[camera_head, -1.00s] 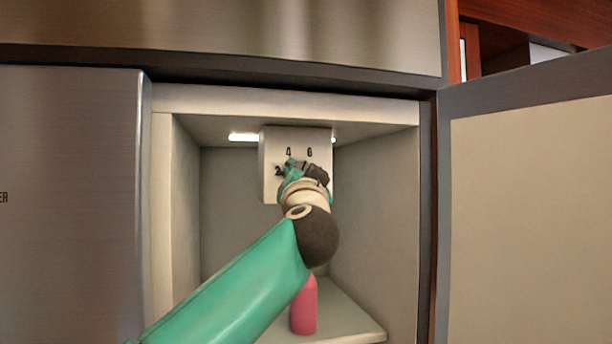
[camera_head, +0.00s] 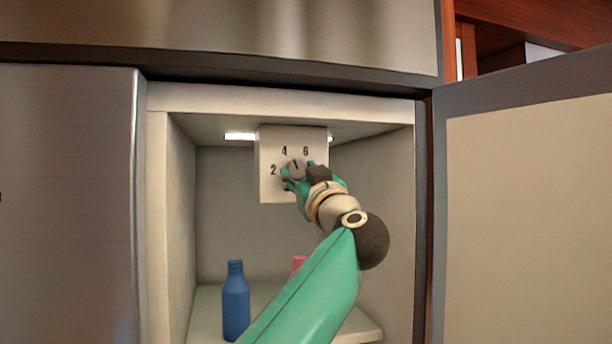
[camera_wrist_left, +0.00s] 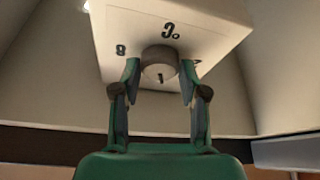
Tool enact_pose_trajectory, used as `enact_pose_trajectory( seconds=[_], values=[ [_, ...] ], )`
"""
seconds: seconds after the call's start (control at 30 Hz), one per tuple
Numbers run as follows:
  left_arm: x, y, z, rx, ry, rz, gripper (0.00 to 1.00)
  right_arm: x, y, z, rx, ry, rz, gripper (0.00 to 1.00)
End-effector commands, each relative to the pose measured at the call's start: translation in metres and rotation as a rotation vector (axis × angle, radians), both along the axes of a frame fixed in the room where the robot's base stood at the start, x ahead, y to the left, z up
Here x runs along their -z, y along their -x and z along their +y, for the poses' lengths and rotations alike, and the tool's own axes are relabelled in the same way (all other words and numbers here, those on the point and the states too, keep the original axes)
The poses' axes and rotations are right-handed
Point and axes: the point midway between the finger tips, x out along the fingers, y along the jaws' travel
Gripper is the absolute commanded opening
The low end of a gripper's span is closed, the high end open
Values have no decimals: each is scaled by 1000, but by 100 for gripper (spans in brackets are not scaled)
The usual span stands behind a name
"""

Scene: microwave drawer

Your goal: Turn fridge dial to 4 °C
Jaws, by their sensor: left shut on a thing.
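The fridge dial (camera_head: 296,168) is a grey round knob on a pale control box (camera_head: 268,188) under the compartment's ceiling. The numbers 2, 4 and 6 show around it in the head view. My right gripper is not in view.
A blue bottle (camera_head: 236,303) stands on the shelf (camera_head: 207,318) below. A pink item (camera_head: 299,262) is mostly hidden by my left arm. The open fridge door (camera_head: 530,215) is at the right, and a closed steel door (camera_head: 65,200) at the left.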

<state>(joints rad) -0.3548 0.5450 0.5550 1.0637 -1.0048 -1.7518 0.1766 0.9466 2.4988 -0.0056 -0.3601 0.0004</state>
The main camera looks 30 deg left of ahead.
Motion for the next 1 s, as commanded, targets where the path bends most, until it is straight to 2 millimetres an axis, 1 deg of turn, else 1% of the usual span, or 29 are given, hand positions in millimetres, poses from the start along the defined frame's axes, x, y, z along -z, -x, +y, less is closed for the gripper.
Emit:
enact_pose_trajectory(
  seconds=[0.5, 1.0],
  values=[
    [-1, 1, 1, -2, 66, -83, 8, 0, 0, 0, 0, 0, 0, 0],
    [-2, 1, 1, -2, 81, -99, 8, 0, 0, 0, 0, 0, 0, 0]
  ],
)
